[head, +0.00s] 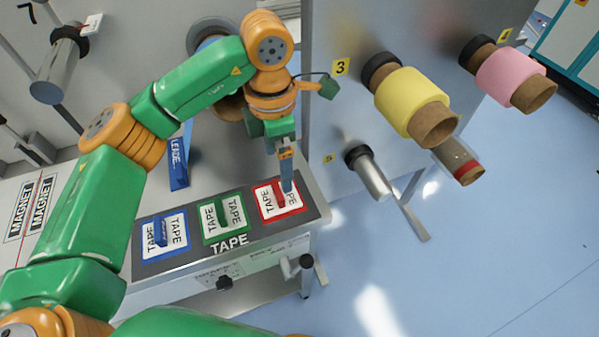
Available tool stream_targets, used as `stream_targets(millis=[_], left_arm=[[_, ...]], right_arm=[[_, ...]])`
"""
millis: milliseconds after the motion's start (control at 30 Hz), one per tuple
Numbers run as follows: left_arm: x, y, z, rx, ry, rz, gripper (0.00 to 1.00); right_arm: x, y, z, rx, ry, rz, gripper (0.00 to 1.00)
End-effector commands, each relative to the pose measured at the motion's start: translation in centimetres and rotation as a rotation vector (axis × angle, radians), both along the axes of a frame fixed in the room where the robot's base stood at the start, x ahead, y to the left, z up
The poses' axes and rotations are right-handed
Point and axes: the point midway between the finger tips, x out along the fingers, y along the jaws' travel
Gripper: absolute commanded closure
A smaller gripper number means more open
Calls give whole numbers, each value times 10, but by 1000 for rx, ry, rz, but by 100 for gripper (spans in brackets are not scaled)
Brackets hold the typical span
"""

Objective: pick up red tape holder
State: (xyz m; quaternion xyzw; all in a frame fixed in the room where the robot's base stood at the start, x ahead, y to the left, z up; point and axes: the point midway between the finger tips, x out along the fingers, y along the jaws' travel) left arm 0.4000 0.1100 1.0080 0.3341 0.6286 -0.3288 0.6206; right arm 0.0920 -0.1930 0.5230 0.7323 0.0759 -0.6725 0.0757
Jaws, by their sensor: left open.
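The red tape holder (280,203) stands in the red-framed spot at the right end of the dark TAPE panel. It is small, and my gripper covers part of it. My left gripper (287,186) points down over the red-framed spot, with its fingertips at or just above the holder. It is open. Whether the fingers straddle the holder or touch it cannot be told from this angle. My right gripper is not in view.
A green holder (222,214) and a blue holder (160,230) stand in their frames to the left on the panel. A blue leader bar (179,168) lies behind. Yellow (408,100) and pink (509,76) rolls stick out from the wall at right.

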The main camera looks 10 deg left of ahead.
Motion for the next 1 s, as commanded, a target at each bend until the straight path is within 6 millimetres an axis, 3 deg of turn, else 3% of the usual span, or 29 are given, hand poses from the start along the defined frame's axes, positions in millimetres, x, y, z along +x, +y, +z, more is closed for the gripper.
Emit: stream_targets(millis=[233,333,600,900,1000], left_arm=[[-3,-4,-39,-1,10,-2,0],[-2,-4,-58,-3,6,0,0],[-2,-4,-66,-6,3,-1,3],[-2,-5,-65,-7,3,-1,84],[-1,-5,-65,-7,3,-1,85]], right_arm=[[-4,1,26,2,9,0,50],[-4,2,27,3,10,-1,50],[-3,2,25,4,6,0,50],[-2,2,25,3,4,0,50],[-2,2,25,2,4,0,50]])
